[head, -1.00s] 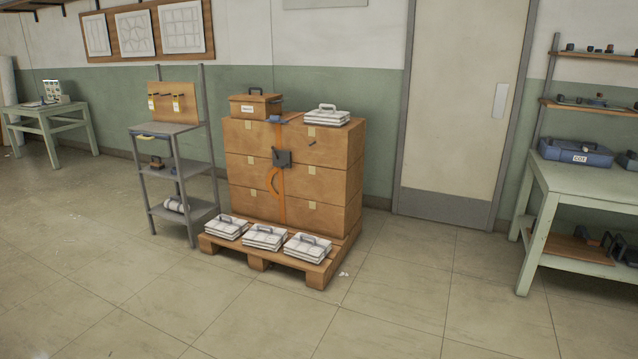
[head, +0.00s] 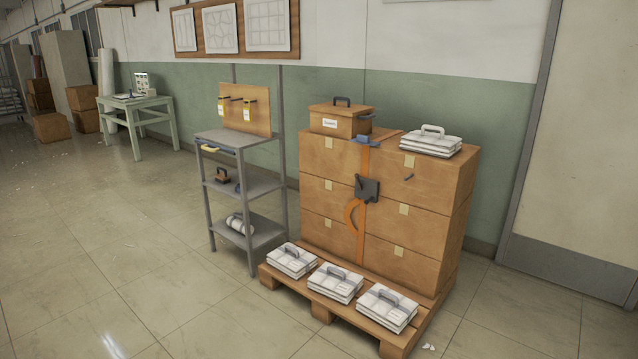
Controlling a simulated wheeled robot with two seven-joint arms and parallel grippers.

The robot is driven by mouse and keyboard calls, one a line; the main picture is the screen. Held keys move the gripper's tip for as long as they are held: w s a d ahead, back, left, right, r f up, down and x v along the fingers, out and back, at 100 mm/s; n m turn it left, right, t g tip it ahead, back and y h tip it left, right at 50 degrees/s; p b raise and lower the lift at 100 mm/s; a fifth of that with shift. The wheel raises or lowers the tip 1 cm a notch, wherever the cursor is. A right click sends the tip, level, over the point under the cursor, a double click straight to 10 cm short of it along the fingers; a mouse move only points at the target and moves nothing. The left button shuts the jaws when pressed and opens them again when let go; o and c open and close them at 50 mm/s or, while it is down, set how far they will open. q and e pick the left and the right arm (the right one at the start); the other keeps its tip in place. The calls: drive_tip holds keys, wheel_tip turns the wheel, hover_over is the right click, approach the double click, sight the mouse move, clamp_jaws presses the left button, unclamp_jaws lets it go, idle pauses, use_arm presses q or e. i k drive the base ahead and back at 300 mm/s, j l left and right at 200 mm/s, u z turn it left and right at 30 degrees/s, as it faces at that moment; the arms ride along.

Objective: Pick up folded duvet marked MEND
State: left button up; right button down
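Three folded white duvets with grey handles lie in a row on the front edge of a wooden pallet (head: 386,341): a left one (head: 291,262), a middle one (head: 335,284) and a right one (head: 386,309). Another folded white duvet (head: 431,142) lies on top of the stacked cartons, at the right. Small marks on the duvets are too small to read, so I cannot tell which says MEND. Neither of my grippers shows in the head view.
Strapped brown cartons (head: 325,165) stand on the pallet, with a lidded box (head: 340,119) on top. A grey shelf cart (head: 243,187) stands left of them. A green table (head: 136,103) is farther back left. The floor (head: 120,260) in front is clear.

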sight(337, 283)
drive_tip(key=i+l+u, duration=0.1)
drive_tip(key=i+u, duration=0.2)
drive_tip(key=i, duration=1.65)
drive_tip(key=i+z, duration=0.3)
drive_tip(key=i, duration=0.3)
drive_tip(key=i+j+z, duration=0.25)
drive_tip(key=i, duration=0.3)
drive_tip(key=i+z, duration=0.35)
drive_tip(key=i+j+z, duration=0.1)
drive_tip(key=i+z, duration=0.2)
